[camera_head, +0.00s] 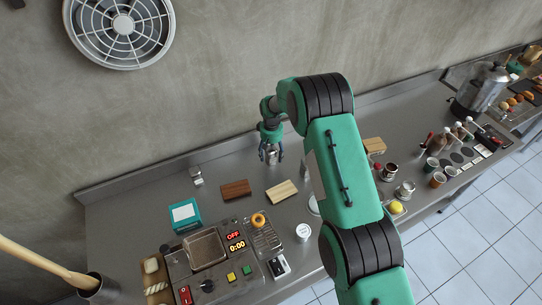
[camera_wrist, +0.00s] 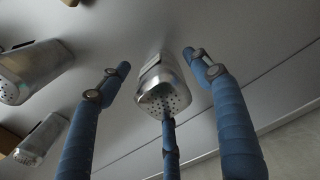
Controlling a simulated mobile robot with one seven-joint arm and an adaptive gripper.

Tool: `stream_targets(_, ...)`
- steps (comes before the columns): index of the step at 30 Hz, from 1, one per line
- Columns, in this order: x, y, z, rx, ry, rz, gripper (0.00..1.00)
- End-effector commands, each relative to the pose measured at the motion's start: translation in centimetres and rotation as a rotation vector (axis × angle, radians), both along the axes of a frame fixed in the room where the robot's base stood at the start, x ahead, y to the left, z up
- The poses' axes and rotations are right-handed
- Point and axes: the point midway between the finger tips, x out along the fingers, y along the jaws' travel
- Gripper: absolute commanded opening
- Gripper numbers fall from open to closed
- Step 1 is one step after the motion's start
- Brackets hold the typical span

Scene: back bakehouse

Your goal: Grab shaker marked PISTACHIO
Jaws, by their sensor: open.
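My gripper (camera_head: 271,153) is open and points down at the steel counter near the back wall. A metal shaker (camera_wrist: 163,92) with a perforated top stands between its blue fingers in the wrist view. The side fingers are apart from it; the lower finger overlaps its top in the picture, and I cannot tell if they touch. A pale label shows on its side, too small and slanted to read. Two similar metal shakers, one upper left (camera_wrist: 30,72) and one lower left (camera_wrist: 40,140), stand outside the fingers. No PISTACHIO marking is legible.
A metal shaker (camera_head: 196,176) stands left along the counter. A dark wooden block (camera_head: 235,189) and a pale one (camera_head: 281,191) lie in front of my gripper. A teal device (camera_head: 185,214) and a fryer-like machine (camera_head: 207,249) are at lower left. My arm hides the middle.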

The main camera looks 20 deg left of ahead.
Motion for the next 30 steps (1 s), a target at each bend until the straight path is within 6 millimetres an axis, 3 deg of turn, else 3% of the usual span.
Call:
stream_targets(14, -0.03, -0.01, -0.03, -0.001, 0.001, 0.0, 0.62)
stream_targets(23, -0.04, -0.03, -0.05, -0.001, 0.001, 0.0, 0.02)
stream_targets(30, -0.03, -0.01, -0.02, -0.001, 0.001, 0.0, 0.0)
